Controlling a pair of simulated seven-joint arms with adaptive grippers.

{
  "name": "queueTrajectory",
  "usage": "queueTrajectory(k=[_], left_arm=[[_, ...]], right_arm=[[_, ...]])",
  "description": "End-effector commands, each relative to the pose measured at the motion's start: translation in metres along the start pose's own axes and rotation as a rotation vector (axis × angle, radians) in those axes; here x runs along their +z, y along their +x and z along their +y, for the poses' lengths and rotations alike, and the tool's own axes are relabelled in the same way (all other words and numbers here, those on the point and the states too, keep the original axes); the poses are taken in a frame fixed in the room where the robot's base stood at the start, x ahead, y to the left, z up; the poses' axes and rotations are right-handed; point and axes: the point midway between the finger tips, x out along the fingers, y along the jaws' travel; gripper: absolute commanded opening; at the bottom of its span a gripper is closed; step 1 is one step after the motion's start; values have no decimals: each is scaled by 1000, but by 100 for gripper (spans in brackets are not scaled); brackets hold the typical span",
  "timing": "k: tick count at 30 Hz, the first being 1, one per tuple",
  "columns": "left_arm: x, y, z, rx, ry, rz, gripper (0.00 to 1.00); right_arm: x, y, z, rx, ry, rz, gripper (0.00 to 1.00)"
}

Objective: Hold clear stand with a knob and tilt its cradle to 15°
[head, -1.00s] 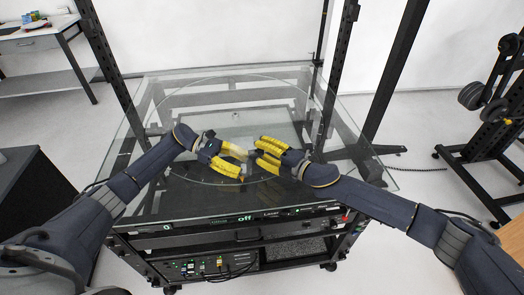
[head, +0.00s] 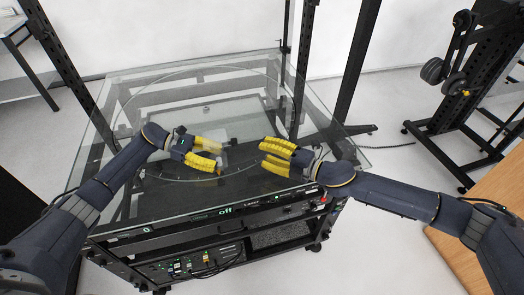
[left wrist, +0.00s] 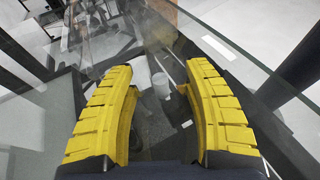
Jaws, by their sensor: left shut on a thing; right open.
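My left gripper (head: 221,155) is shut on the clear stand (head: 226,147), above the glass top. The stand is see-through and hard to make out; its cradle angle cannot be read. In the left wrist view, a pale round part (left wrist: 160,84) shows between the yellow fingers of my left gripper (left wrist: 160,90); I cannot tell whether it is the knob. My right gripper (head: 263,153) is open and empty, to the right of the stand and apart from it, with its fingers pointing left.
The glass table (head: 185,77) has a large ring marked on it and a black frame with uprights. Bare glass lies behind the grippers. A wooden surface (head: 480,235) is at the right, and a black rack (head: 465,110) stands behind it.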

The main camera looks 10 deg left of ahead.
Motion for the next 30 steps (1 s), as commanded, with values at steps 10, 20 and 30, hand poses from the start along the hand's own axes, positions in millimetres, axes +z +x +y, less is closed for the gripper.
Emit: queueTrajectory(k=[10,20,30], left_arm=[[-4,1,-1,-1,-4,5,36],[-1,0,-1,-1,-2,2,79],[-1,-14,0,2,-2,5,79]], right_arm=[[0,0,0,0,0,0,45],[0,0,0,0,0,0,45],[0,0,0,0,0,0,45]])
